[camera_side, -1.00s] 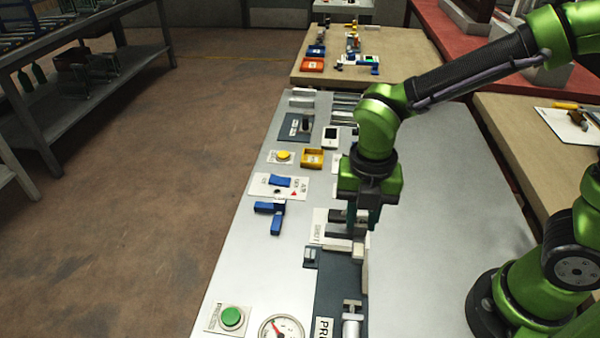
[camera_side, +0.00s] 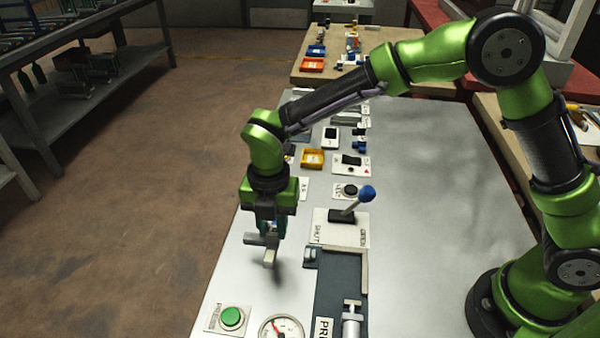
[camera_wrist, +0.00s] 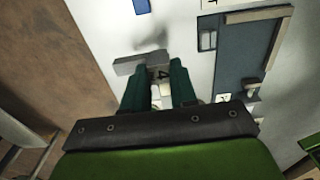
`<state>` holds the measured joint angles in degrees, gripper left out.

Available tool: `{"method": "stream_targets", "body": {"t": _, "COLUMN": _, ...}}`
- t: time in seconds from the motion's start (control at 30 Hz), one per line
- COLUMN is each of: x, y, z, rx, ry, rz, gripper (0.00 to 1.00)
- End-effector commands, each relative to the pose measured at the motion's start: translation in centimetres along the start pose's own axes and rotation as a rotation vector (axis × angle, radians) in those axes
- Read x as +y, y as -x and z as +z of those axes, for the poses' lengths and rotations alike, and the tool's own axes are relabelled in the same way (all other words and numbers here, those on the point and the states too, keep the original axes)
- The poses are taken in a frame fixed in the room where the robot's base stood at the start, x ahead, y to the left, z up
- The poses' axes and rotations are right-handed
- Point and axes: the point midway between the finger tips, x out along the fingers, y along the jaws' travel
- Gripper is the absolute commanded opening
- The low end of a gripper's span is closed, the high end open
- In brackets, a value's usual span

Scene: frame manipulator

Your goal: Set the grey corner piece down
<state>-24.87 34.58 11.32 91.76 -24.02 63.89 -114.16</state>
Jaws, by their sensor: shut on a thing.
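My gripper (camera_side: 270,229) is shut on the grey corner piece (camera_side: 258,240) and holds it over the bare left part of the metal table. The piece is L-shaped, with a lighter end pointing down toward the front. Its shadow on the table suggests a small gap beneath it, but contact is hard to judge. In the wrist view, the grey corner piece (camera_wrist: 130,65) shows between and beyond the dark green fingers of my gripper (camera_wrist: 164,72). The fingers hide part of it.
A dark fixture (camera_side: 335,285) with a light frame bar stands to the right. Behind it is a blue-knobbed lever (camera_side: 365,194). A green button (camera_side: 231,317) and a gauge (camera_side: 281,328) are at the front. A blue part (camera_wrist: 142,6) lies beyond the piece. The table's left edge is close.

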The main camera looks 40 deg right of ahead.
Motion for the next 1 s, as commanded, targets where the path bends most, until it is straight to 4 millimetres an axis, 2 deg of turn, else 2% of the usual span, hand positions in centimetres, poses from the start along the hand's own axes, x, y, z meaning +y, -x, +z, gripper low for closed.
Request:
{"method": "stream_targets", "body": {"t": 0.2, "x": 1.2, "y": -0.2, "z": 0.2, "rx": 0.000, "ry": 0.001, "rz": -0.001, "gripper": 0.00}}
{"method": "stream_targets", "body": {"t": 0.43, "x": 1.1, "y": -3.5, "z": 0.2, "rx": 0.000, "ry": 0.001, "rz": -0.002, "gripper": 0.00}}
{"method": "stream_targets", "body": {"t": 0.8, "x": 1.1, "y": -3.9, "z": 0.3, "rx": 0.000, "ry": 0.000, "rz": 0.000, "gripper": 0.00}}
{"method": "stream_targets", "body": {"t": 0.83, "x": 1.1, "y": -3.9, "z": 0.3, "rx": 0.000, "ry": 0.000, "rz": 0.000, "gripper": 0.30}}
{"method": "stream_targets", "body": {"t": 1.0, "x": 1.1, "y": -3.9, "z": 0.3, "rx": 0.000, "ry": 0.000, "rz": 0.000, "gripper": 0.52}}
